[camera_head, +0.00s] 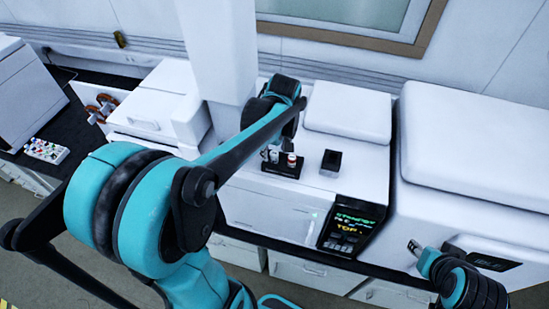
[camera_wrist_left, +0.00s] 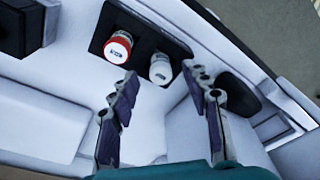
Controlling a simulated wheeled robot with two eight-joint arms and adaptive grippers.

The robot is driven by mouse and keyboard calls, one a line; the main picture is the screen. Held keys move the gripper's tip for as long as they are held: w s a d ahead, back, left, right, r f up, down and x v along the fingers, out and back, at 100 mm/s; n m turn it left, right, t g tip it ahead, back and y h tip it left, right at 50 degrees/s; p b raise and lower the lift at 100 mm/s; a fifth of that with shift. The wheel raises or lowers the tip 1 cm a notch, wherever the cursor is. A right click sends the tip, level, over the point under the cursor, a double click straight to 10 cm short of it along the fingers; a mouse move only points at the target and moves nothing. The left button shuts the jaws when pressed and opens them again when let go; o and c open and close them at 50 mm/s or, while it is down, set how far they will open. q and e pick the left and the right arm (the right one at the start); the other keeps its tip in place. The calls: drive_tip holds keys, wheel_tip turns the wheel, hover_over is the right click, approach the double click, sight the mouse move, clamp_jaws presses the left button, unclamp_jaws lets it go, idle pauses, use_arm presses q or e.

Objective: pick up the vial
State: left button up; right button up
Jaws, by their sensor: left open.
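Two vials stand upright in a small black rack (camera_head: 289,171) on top of a white instrument. The vial with a red and white cap (camera_head: 292,160) also shows in the left wrist view (camera_wrist_left: 118,47). The vial with a white cap (camera_head: 274,156) shows there to its right (camera_wrist_left: 160,69). My left gripper (camera_wrist_left: 160,80) is open and empty. Its fingers spread either side of the white-capped vial in that view; I cannot tell the height gap. In the head view, its fingers are hard to make out above the rack. My right gripper (camera_head: 414,248) is at lower right, its jaws unclear.
A black block (camera_head: 331,161) stands right of the rack. A raised white box (camera_head: 348,110) rises behind it. The instrument has a lit display (camera_head: 351,227) at its front. A larger white instrument (camera_head: 470,150) stands to the right. A tray of small vials (camera_head: 46,151) lies far left.

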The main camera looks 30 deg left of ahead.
use_arm(q)
drive_tip(key=shift+a+f, duration=0.1)
drive_tip(key=shift+f, duration=0.6)
drive_tip(key=c, duration=1)
drive_tip(key=shift+o, duration=0.2)
drive_tip(key=shift+r, duration=0.1)
